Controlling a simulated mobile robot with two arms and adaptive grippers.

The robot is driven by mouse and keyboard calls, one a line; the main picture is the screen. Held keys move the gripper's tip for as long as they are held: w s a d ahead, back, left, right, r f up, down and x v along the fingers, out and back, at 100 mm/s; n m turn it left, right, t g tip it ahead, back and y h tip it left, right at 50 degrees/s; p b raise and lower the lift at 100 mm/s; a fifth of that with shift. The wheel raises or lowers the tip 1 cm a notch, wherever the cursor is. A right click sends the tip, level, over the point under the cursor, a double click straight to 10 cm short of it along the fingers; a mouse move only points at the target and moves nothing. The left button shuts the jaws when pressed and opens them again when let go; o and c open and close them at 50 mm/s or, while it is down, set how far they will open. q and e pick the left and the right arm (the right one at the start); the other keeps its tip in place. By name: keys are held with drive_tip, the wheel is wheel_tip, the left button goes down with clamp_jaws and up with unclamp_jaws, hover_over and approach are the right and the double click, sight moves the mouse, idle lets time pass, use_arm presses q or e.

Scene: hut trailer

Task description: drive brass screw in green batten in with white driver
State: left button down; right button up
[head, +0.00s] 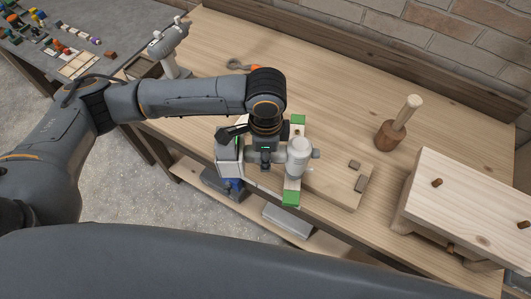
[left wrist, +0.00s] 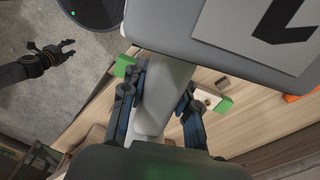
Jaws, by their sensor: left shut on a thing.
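My left gripper (head: 265,160) is shut on the handle of the white driver (head: 299,152). In the left wrist view the white handle (left wrist: 165,90) passes between its fingers (left wrist: 160,100). The driver's body is over the middle of the green batten (head: 290,198), a pale strip with green ends, and hides part of it. The batten's green ends also show in the left wrist view (left wrist: 224,105), on both sides of the driver. My right gripper (left wrist: 68,49) is open and empty over the floor in the left wrist view.
A light grey power tool (head: 170,50) stands at the bench's back left. A wooden mallet (head: 391,135) and a wooden box with pegs (head: 470,195) stand right. The bench's back middle is mostly clear.

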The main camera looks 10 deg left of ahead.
use_arm(q)
drive_tip(key=shift+f, duration=0.2)
idle(0.7)
wheel_tip(320, 180, up, 2)
drive_tip(key=p, duration=0.3)
drive_tip(key=shift+w, duration=0.1)
drive_tip(key=shift+r+b, duration=0.25)
drive_tip(key=shift+b, duration=0.05)
drive_tip(key=shift+r, duration=0.35)
drive_tip(key=a+r, duration=0.4)
drive_tip(key=a, duration=0.3)
